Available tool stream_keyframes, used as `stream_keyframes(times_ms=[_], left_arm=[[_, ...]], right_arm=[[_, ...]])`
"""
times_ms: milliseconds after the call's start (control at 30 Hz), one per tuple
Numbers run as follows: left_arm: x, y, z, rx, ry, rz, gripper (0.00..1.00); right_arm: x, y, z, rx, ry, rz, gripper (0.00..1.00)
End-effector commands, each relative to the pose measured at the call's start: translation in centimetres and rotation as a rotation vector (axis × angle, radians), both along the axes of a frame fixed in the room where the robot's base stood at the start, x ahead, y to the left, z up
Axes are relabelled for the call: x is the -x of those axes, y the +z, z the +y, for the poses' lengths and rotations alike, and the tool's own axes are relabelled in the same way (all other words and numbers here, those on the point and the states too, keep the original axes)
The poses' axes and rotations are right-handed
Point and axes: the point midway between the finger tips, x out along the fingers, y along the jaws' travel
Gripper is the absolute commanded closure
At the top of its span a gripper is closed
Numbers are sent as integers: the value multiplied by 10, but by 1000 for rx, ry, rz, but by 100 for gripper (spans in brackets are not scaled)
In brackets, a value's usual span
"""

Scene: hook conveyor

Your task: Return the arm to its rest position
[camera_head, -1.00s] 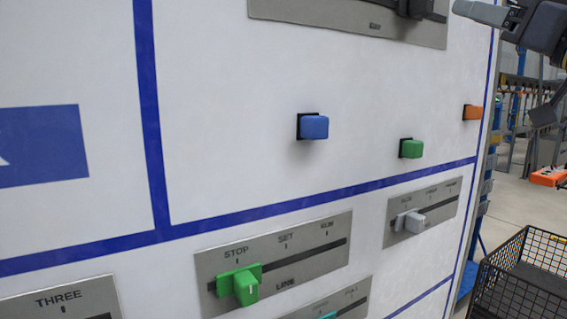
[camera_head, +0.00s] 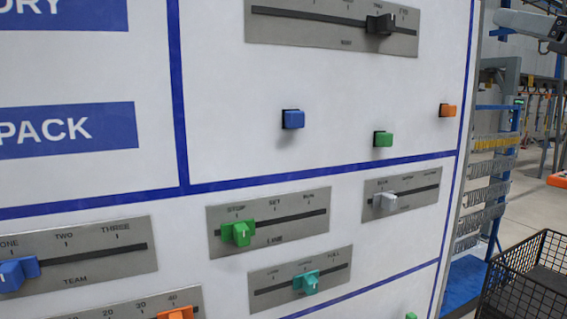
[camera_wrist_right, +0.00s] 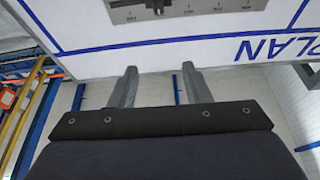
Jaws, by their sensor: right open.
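My right gripper (camera_wrist_right: 159,75) is open and empty in the right wrist view. Its two grey fingers point toward the white panel, apart from it, with nothing between them. In the head view, a grey part of my right gripper (camera_head: 528,24) shows at the top right edge, beside the panel and clear of it; most of the arm is out of frame. My left gripper is not in view.
The white control panel (camera_head: 330,80) carries a green slider (camera_head: 238,233) by STOP, a black slider (camera_head: 381,23), a teal slider (camera_head: 308,282) and blue, green and orange buttons. A black wire basket (camera_head: 530,275) stands at lower right. Racks stand behind.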

Motion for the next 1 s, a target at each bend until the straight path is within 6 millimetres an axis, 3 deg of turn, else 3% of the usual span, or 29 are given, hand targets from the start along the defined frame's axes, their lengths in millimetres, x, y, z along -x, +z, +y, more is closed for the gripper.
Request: stream_keyframes(times_ms=[267, 367, 567, 667, 767, 1000], left_arm=[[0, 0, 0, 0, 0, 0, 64], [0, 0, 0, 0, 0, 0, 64], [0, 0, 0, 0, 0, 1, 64], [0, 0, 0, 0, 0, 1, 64], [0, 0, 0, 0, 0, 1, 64], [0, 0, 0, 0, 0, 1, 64]], right_arm=[[-11, -48, 9, -12, 21, 140, 56], [-15, -76, 14, -20, 28, 215, 56], [-16, -152, 30, -38, 45, 414, 56], [-10, -207, 41, -48, 50, 549, 56], [4, -277, 56, -59, 49, 715, 56], [67, -447, 92, -67, 12, 1108, 56]])
